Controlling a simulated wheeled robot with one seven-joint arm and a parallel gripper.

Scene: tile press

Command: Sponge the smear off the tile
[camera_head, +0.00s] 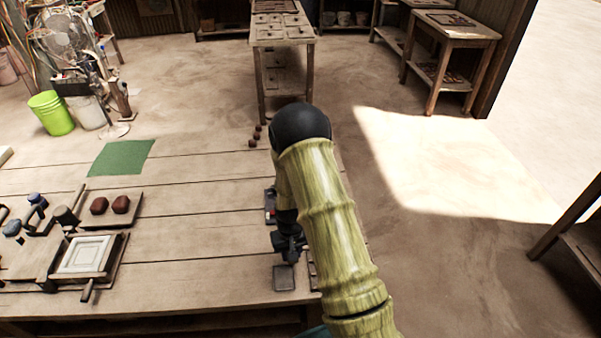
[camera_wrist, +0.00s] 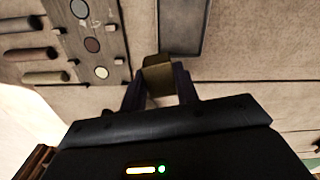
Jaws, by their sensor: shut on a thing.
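My gripper (camera_head: 288,250) is over the right part of the wooden table, its fingers mostly hidden by my arm in the head view. In the wrist view my gripper (camera_wrist: 160,92) is shut on a small olive-brown block, likely the sponge (camera_wrist: 158,76). A shallow dark grey tray (camera_head: 284,278) lies just in front of my gripper in the head view; it also shows in the wrist view (camera_wrist: 181,25), just beyond the block. A pale square tile (camera_head: 85,254) sits in a wooden frame at the table's left. I cannot make out a smear on it.
Two red-brown lumps (camera_head: 121,204) lie on a board behind the tile. A green mat (camera_head: 122,158) lies at the back left. A board with round colour samples (camera_wrist: 91,45) is left of the tray in the wrist view. The table's middle (camera_head: 195,220) is clear.

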